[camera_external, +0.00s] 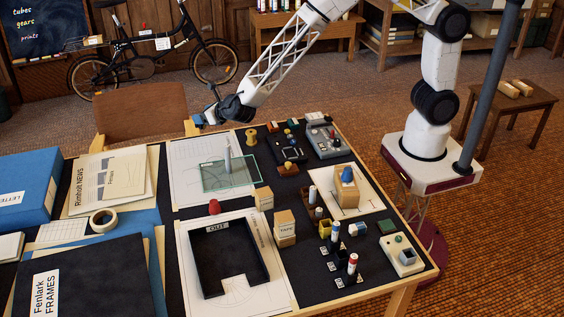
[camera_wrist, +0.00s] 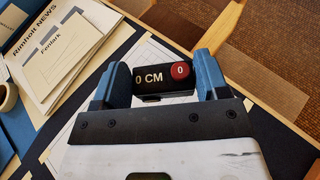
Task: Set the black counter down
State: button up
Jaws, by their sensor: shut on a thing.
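The black counter (camera_wrist: 150,80) shows in the wrist view, with "0 CM" in white letters and a round red button marked 0 at its right end. My gripper (camera_wrist: 164,82) is shut on it, with a blue finger at each end. In the external view my gripper (camera_external: 207,117) is low over the far edge of the table, near the top of a white sheet (camera_external: 185,153). The counter cannot be made out clearly there. I cannot tell whether it touches the surface below.
A clear green-edged plate (camera_external: 245,175) with an upright pale peg lies on the sheet. A yellow spool (camera_external: 251,138) stands to the right of my gripper. Folders (camera_external: 110,180) lie to the left, and a black tray marked OUT (camera_external: 203,270) is nearer. A brown chair (camera_external: 143,115) stands behind.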

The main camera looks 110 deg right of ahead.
jog(key=shift+f, duration=0.15)
jog(key=shift+f, duration=3.1)
jog(key=shift+f, duration=1.9)
jog(key=shift+f, duration=0.35)
jog(key=o, duration=1)
